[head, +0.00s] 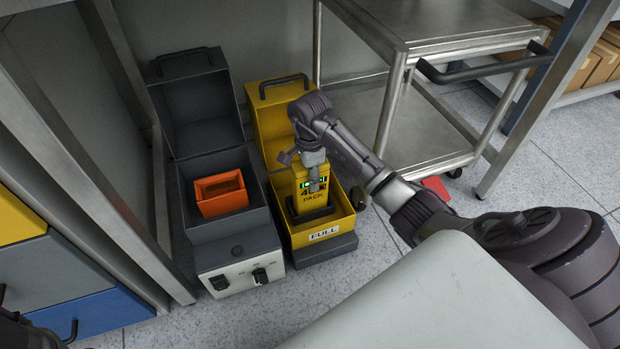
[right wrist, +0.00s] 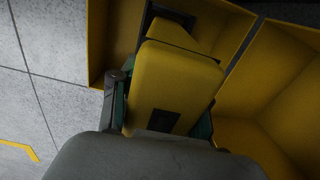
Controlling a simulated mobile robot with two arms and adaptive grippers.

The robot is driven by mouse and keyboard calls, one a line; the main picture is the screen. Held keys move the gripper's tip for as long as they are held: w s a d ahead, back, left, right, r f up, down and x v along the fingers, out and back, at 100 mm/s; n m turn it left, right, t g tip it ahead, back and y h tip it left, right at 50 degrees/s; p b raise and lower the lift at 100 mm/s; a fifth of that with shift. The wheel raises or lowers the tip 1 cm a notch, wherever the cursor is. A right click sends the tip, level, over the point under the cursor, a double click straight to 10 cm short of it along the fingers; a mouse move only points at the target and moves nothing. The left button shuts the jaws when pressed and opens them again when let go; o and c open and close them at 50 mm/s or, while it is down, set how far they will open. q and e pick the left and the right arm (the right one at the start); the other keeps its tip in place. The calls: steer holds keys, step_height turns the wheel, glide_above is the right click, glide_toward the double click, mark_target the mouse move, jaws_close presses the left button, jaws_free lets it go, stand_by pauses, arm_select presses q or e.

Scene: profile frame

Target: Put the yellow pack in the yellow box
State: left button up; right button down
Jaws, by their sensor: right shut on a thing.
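The yellow pack (head: 313,198), marked PACK with a small green display, stands about upright within the opening of the yellow box (head: 343,227). The box has its lid raised at the back and a FULL label on its front. My right gripper (head: 314,180) is shut on the pack from above. In the right wrist view the pack (right wrist: 175,85) sits between the fingers, with the box wall (right wrist: 97,40) around its far end. Whether the pack's bottom touches the box floor is hidden.
A dark grey box (head: 235,225) with an open lid stands left of the yellow box and holds an orange container (head: 221,194). A steel cart (head: 430,150) stands to the right. Blue and yellow bins (head: 90,315) are at the lower left.

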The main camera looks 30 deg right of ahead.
steer(key=c, duration=0.6)
jaws_free()
steer(key=shift+o, duration=0.2)
